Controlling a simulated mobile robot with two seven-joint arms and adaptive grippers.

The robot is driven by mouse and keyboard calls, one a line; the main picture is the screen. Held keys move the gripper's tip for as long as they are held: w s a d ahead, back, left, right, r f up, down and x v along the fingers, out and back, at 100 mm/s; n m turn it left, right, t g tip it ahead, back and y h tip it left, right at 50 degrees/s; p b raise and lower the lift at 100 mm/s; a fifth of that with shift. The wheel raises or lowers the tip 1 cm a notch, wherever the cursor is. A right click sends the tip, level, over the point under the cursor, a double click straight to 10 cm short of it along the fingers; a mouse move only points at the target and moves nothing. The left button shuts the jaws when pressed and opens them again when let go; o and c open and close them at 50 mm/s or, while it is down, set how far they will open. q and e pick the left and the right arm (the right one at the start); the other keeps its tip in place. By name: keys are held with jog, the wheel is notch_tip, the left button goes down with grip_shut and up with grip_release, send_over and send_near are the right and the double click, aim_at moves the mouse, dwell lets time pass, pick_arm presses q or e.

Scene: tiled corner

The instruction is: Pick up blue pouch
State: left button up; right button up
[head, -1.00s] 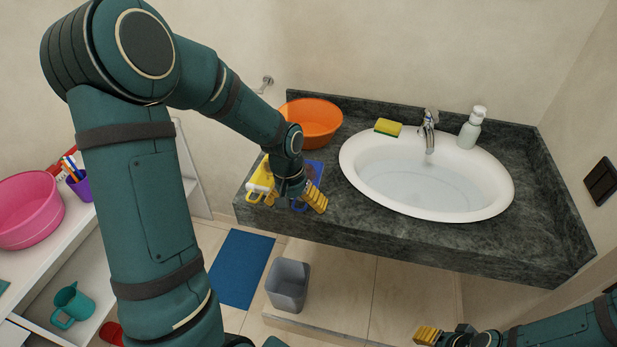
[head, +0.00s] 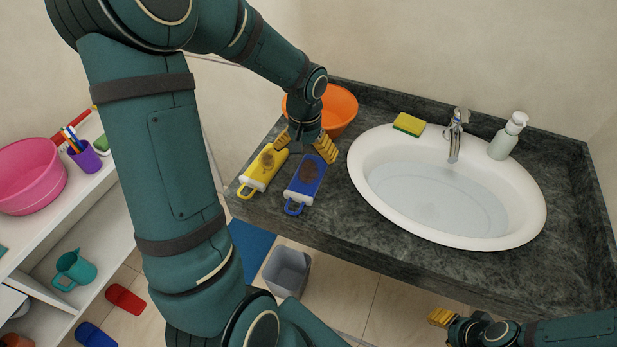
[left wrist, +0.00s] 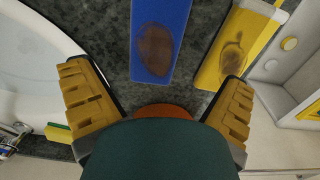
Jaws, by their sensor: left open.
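The blue pouch (head: 305,178) lies flat on the dark counter (head: 360,222), with a brown oval patch on it and a blue loop towards the front edge. A yellow pouch (head: 262,168) of the same kind lies to its left. My left gripper (head: 308,150) is open and empty above the counter, just behind the blue pouch. In the left wrist view, the blue pouch (left wrist: 166,14) shows ahead between the open fingers (left wrist: 158,100), with the yellow pouch (left wrist: 229,55) to its right. My right gripper (head: 440,318) is low at the front right; its jaw gap is unclear.
An orange basin (head: 338,108) stands behind my left gripper. The white sink (head: 357,185) is right of the blue pouch, with a sponge (head: 409,125), a tap (head: 455,135) and a soap bottle (head: 507,138) at its back. A grey bin (head: 287,271) stands below the counter.

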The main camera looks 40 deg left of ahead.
aim_at(308, 175)
pick_arm(q)
notch_tip(308, 175, down, 3)
jog(key=shift+w+r, duration=0.1)
jog(key=shift+w, duration=0.05)
jog(key=shift+d+f+b, duration=0.15)
jog(key=shift+f+b, duration=0.1)
jog(key=shift+f, duration=1.2)
jog(key=shift+d+f+b, duration=0.1)
jog(key=shift+f+b, duration=0.1)
jog(key=shift+f, duration=1.2)
jog(key=shift+c, duration=0.3)
jog(key=c, duration=1)
